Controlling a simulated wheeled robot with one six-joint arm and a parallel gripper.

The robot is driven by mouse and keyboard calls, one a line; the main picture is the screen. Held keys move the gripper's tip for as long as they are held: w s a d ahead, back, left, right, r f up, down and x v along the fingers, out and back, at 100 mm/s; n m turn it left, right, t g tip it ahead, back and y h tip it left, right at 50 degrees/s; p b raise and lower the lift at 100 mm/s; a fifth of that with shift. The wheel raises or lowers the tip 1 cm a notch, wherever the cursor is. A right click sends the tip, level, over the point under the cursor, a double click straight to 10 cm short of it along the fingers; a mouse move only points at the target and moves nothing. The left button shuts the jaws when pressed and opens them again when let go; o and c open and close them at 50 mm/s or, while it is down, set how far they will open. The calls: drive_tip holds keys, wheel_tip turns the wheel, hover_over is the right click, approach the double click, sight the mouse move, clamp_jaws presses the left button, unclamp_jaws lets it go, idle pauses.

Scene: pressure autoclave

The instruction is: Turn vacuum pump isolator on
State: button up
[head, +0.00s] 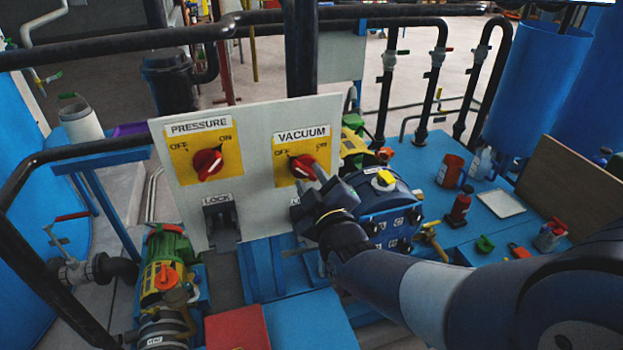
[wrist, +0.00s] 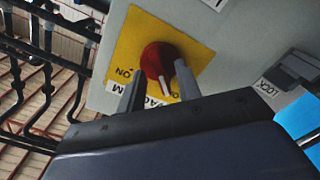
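The vacuum isolator is a red rotary knob (head: 302,166) on a yellow plate, under a VACUUM label (head: 302,135) on a pale panel. In the wrist view the knob (wrist: 154,60) appears upside down. Its white mark points toward the label side, nearer the partly hidden OFF lettering than ON. My gripper (head: 316,174) is at the knob's lower right in the head view. In the wrist view its two fingers (wrist: 158,80) are apart, one each side of the knob. The right finger overlaps the knob's edge; contact is unclear. A gap shows at the left finger.
A similar red pressure knob (head: 207,164) is on the same panel (head: 245,150) to the left. Grey lock brackets (head: 221,222) sit below the knobs. A blue pump housing (head: 385,205) stands close right of my gripper. Black pipes (head: 130,45) cross above the panel.

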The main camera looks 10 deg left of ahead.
drive_tip(key=shift+w, duration=0.1)
drive_tip(key=shift+c, duration=0.3)
clamp_jaws()
drive_tip(key=shift+f+m+b, duration=0.1)
drive_tip(key=shift+m+b, duration=0.2)
drive_tip(key=shift+b, duration=0.15)
drive_tip(key=m+b, duration=1.1)
drive_tip(key=b, duration=0.1)
drive_tip(key=shift+a+f+m, duration=0.1)
drive_tip(key=shift+f+m, duration=0.05)
drive_tip(key=shift+m, duration=0.15)
drive_tip(key=m+b, duration=0.3)
drive_tip(key=m, duration=0.2)
drive_tip(key=shift+m, duration=0.3)
drive_tip(key=shift+r, duration=0.2)
